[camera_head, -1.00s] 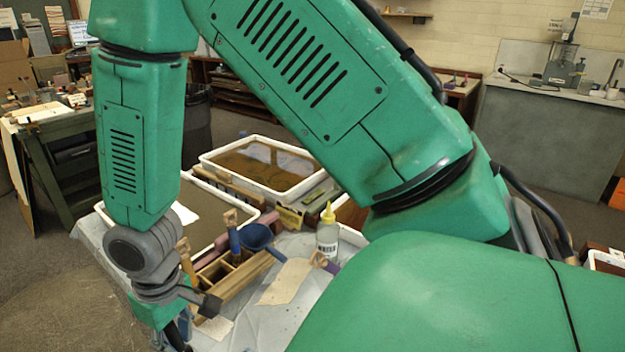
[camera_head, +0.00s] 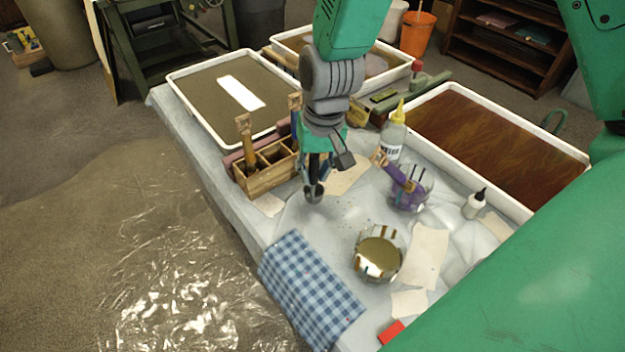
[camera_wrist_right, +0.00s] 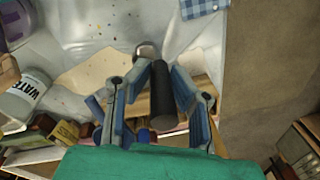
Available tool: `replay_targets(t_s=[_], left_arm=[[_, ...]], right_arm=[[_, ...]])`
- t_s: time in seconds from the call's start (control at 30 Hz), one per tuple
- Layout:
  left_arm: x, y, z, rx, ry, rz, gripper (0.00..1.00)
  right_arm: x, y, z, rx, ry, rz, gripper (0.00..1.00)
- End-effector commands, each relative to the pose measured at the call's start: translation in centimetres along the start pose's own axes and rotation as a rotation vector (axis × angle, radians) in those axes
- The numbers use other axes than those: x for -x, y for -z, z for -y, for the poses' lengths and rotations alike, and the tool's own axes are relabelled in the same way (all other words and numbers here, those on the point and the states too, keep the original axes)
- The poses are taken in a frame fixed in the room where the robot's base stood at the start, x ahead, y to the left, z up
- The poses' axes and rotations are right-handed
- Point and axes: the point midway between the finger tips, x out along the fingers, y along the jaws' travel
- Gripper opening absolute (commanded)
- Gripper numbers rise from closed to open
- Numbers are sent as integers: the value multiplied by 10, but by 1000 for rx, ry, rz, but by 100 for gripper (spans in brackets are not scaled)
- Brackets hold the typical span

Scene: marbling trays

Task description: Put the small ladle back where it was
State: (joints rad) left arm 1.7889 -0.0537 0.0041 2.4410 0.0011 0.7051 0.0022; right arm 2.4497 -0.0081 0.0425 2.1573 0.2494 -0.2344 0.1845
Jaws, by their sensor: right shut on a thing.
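My right gripper (camera_head: 316,160) comes down from the top in the head view. It is shut on the dark handle of the small ladle (camera_head: 313,192), whose small metallic bowl hangs low over the grey table cover. In the right wrist view, the black handle (camera_wrist_right: 164,95) lies between the fingers, with the rounded bowl (camera_wrist_right: 147,50) beyond. A wooden caddy (camera_head: 272,180) with open compartments stands just left of the gripper, with a wooden-handled tool standing at it. I cannot tell whether the ladle touches the table. My left gripper is not in view.
Marbling trays (camera_head: 180,83) (camera_head: 580,158) border the table.

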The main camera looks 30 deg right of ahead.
Motion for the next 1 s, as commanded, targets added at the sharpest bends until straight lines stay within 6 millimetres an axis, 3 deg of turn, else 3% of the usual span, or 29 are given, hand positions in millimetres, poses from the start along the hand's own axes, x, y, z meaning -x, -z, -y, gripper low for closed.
replay_targets(t_s=[0.13, 0.53, 0.57, 0.6, 1.0], left_arm=[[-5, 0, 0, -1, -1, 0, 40], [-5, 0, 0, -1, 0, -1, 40], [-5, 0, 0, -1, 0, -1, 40], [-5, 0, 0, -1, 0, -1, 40], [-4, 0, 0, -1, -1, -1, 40]], right_arm=[[-23, -1, -1, 0, -2, 3, 0], [-27, -2, 2, 1, -5, 0, 0], [-27, -2, 1, 1, -4, 0, 28], [-27, -2, 0, 1, -3, 0, 38], [-20, -1, 0, 1, -2, -1, 38]])
